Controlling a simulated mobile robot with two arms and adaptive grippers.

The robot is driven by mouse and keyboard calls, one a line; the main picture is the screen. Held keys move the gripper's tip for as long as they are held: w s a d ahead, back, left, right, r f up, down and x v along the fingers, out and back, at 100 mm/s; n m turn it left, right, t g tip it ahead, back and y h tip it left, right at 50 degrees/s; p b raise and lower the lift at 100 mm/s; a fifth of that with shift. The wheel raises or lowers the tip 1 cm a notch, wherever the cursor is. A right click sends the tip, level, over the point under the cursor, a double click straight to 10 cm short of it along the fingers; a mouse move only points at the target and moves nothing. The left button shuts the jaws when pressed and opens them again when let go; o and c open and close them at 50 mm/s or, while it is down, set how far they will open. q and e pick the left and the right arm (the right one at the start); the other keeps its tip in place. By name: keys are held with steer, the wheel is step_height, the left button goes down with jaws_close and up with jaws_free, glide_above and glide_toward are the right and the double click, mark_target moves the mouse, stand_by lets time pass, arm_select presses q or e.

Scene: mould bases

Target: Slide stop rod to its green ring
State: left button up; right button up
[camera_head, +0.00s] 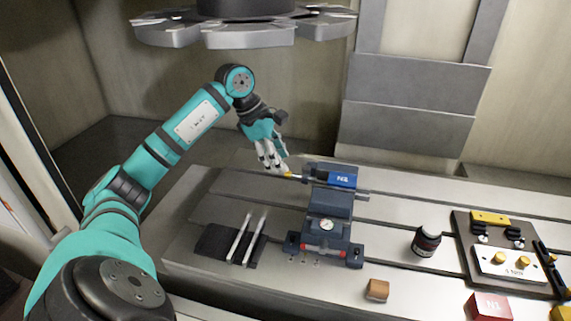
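The stop rod (302,178) is a thin rod with a yellow end, lying at the left side of the far part of a dark grey vise (328,212). My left gripper (275,169) reaches down from the upper left, its fingertips right at the rod's yellow end. The fingers are small and overlap here, so I cannot tell whether they touch or grip the rod. I cannot make out a green ring. My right gripper is not in view.
A blue block marked N2 (342,180) sits at the vise. Two pale rods lie on a dark mat (215,242). Right are a dark jar (425,241), a tan block (377,289), a red block (490,306) and a dark fixture tray (464,258). A tool carousel (245,35) hangs above.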

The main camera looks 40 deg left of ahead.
mark_target(301, 176)
arm_select(q)
steer(key=x, duration=0.3)
steer(key=shift+w+f+p, duration=0.15)
steer(key=shift+f+p, duration=0.1)
steer(key=shift+p, duration=0.1)
steer(key=shift+w+d+f, duration=0.1)
steer(key=shift+f, duration=0.25)
steer(key=c, duration=0.8)
jaws_close()
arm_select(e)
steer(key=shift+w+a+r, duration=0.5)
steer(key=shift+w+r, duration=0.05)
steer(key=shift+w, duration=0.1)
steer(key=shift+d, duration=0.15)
